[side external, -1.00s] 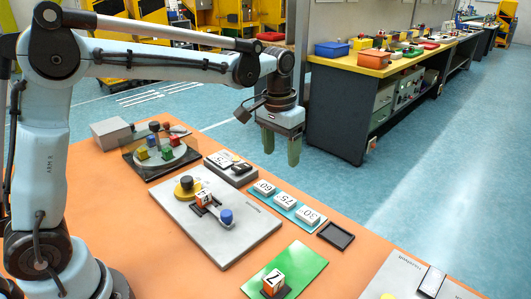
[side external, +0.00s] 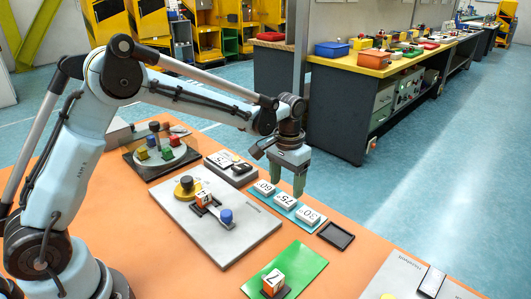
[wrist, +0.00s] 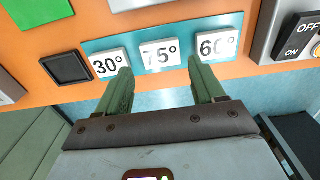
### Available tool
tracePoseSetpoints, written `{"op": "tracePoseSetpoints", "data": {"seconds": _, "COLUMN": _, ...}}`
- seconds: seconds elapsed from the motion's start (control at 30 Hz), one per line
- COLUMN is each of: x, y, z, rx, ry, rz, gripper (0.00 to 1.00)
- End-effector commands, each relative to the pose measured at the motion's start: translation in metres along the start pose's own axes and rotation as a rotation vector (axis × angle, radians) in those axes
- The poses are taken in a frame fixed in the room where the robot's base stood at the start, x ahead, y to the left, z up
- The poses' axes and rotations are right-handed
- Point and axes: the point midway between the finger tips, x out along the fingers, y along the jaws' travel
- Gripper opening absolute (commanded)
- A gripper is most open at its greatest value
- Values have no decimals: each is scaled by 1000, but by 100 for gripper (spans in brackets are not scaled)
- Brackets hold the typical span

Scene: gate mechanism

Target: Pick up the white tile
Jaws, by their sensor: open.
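Three white tiles lie in a row on a teal strip (wrist: 136,43). They are marked 30° (wrist: 107,64), 75° (wrist: 160,53) and 60° (wrist: 214,43) in the wrist view. In the side view the 60 tile (side external: 264,187), the 75 tile (side external: 286,201) and the 30 tile (side external: 308,215) run from left to right. My gripper (side external: 286,187) points down above the strip, with its green fingers apart and empty. In the wrist view the gripper (wrist: 160,69) has its fingertips either side of the 75° tile. The exact height is hard to tell.
A black tray (side external: 336,235) sits beside the strip's 30 end. A grey switch panel (side external: 230,168) is near the 60 end. A grey plate with a dial and blue knob (side external: 218,228) and a green board (side external: 286,272) lie on the orange table (side external: 180,270).

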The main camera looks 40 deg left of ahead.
Motion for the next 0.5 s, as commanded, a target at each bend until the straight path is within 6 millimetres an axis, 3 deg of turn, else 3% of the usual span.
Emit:
{"op": "tracePoseSetpoints", "data": {"seconds": 0.23, "x": 35, "y": -2, "z": 0, "rx": 0, "ry": 0, "rz": 0, "gripper": 68}}
{"op": "tracePoseSetpoints", "data": {"seconds": 0.5, "x": 42, "y": -2, "z": 1, "rx": 0, "ry": 0, "rz": 0, "gripper": 68}}
